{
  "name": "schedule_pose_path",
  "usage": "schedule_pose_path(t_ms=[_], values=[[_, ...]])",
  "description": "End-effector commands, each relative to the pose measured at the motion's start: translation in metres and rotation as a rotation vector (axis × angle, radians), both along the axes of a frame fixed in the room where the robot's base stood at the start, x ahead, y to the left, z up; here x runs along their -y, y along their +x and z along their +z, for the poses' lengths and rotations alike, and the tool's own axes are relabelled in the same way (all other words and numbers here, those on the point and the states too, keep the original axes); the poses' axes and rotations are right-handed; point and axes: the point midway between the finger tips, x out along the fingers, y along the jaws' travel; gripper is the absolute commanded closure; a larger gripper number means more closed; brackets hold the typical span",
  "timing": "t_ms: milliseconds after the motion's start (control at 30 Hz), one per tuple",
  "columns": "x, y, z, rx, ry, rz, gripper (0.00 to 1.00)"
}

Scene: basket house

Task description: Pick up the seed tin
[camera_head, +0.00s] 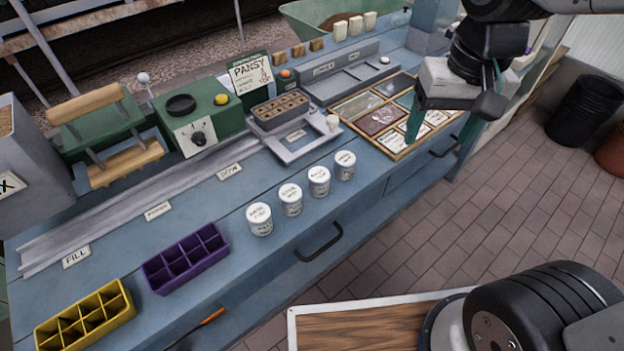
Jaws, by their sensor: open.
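Several small white lidded tins with printed labels stand upright in a row near the bench's front edge: one at the left (259,219), two in the middle (291,199) (319,181), and one at the right (345,165). Their labels are too small to read, so I cannot tell which is the seed tin. My gripper (441,128) is at the upper right, its teal fingers spread apart and empty. It is over the wooden tray of packets (396,155), to the right of the tins and apart from them.
The blue bench (235,262) has clear top around the tins. A purple cell tray (186,262) and a yellow one (85,317) lie at the left. A grey stand with a brown cell tray (280,108) is behind the tins. A black bin (585,108) stands on the floor.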

Motion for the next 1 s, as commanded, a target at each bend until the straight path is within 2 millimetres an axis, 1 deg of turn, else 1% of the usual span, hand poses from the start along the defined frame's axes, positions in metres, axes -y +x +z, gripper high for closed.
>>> schedule_pose_path(t_ms=[33, 100, 167, 233, 300, 400, 500, 600, 667, 1000], values=[[-0.015, 0.018, -0.012, -0.02, -0.001, -0.002, 0.3], [-0.035, 0.04, -0.028, -0.032, 0.002, -0.021, 0.3], [-0.054, 0.057, -0.044, -0.04, 0.002, -0.036, 0.3], [-0.076, 0.075, -0.065, -0.051, 0.001, -0.055, 0.3], [-0.098, 0.088, -0.086, -0.06, -0.001, -0.072, 0.3], [-0.125, 0.101, -0.114, -0.07, -0.002, -0.095, 0.3], [-0.145, 0.108, -0.136, -0.076, -0.005, -0.11, 0.3], [-0.156, 0.112, -0.149, -0.078, -0.005, -0.121, 0.3], [-0.16, 0.113, -0.155, -0.078, -0.005, -0.125, 0.3], [-0.164, 0.112, -0.193, -0.08, -0.006, -0.127, 0.3]])
